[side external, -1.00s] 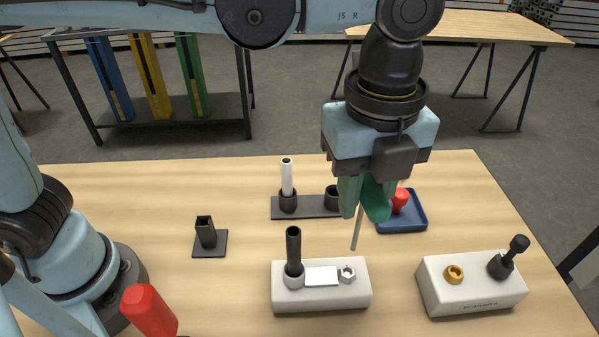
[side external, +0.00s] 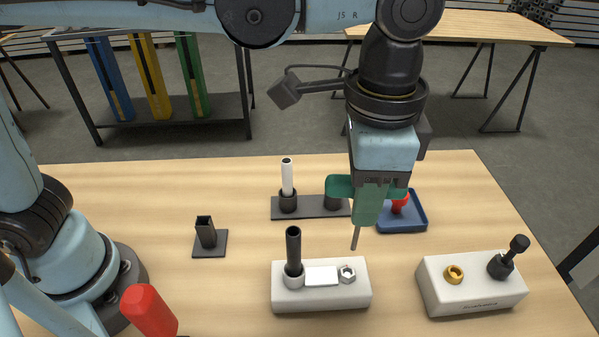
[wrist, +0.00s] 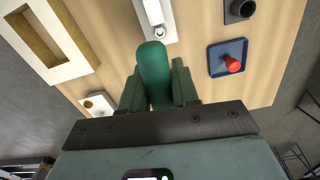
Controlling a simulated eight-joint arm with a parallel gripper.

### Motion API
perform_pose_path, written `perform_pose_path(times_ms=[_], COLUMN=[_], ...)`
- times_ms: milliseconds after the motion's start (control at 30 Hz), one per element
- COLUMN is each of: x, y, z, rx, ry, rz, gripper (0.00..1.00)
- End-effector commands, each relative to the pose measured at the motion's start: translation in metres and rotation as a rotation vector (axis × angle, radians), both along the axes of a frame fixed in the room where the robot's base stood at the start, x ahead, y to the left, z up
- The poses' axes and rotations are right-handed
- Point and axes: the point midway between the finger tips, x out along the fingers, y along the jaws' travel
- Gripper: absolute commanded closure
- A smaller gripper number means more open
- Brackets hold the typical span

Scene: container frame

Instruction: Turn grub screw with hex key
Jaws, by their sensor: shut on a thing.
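That block carries a silver hex-shaped piece (side external: 347,274). The right white block (side external: 470,296) has a gold ring-shaped piece (side external: 453,274) on top. I cannot tell which piece holds the grub screw.
A black tube (side external: 293,247) stands up on the middle block. A black knob (side external: 518,244) leans on the right block. Behind are a white rod (side external: 287,176) in a dark holder and a blue tray (side external: 416,222) with a red piece (side external: 400,204). A black square socket (side external: 205,233) stands left.

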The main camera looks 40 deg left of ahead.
Motion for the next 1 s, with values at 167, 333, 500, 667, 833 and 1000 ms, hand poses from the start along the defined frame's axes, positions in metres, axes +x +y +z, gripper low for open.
perform_pose_path(times_ms=[167,333,500,667,833,1000], x=[0.000,0.000,0.000,0.000,0.000,0.000], y=[0.000,0.000,0.000,0.000,0.000,0.000], z=[0.000,-0.009,-0.029,-0.044,-0.052,-0.054], rx=[0.000,0.000,0.000,0.000,0.000,0.000], ry=[0.000,0.000,0.000,0.000,0.000,0.000], rz=[0.229,0.374,0.372,0.371,0.370,0.370], gripper=[1.00,1.00,1.00,1.00,1.00,1.00])
